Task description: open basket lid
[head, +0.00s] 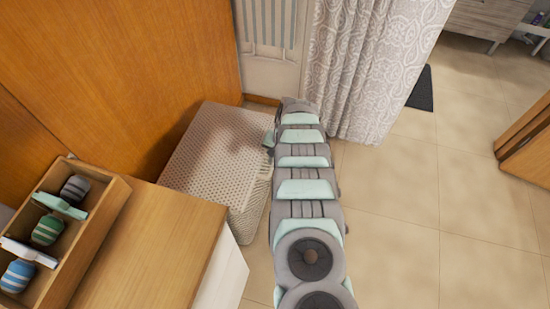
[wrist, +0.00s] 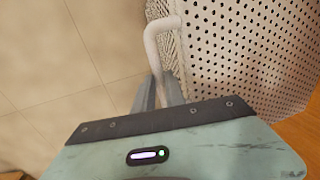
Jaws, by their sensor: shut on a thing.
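A woven light-grey basket (head: 215,165) stands on the floor against the wooden panel, and its perforated lid (head: 210,140) looks closed or nearly so. In the wrist view the dotted lid (wrist: 245,50) fills the upper right. A pale curved handle (wrist: 153,42) sticks out from its edge. My gripper (wrist: 163,88) is shut on the lower end of this handle. In the head view my gripper (head: 269,142) is at the right edge of the basket, mostly hidden behind my arm.
A wooden cabinet (head: 150,250) stands in front of the basket, with a wooden tray (head: 105,215) of striped rolled items on it. A patterned curtain (head: 365,70) hangs behind my arm. Tiled floor (head: 400,220) to the right is clear. A wooden panel (head: 120,80) rises behind the basket.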

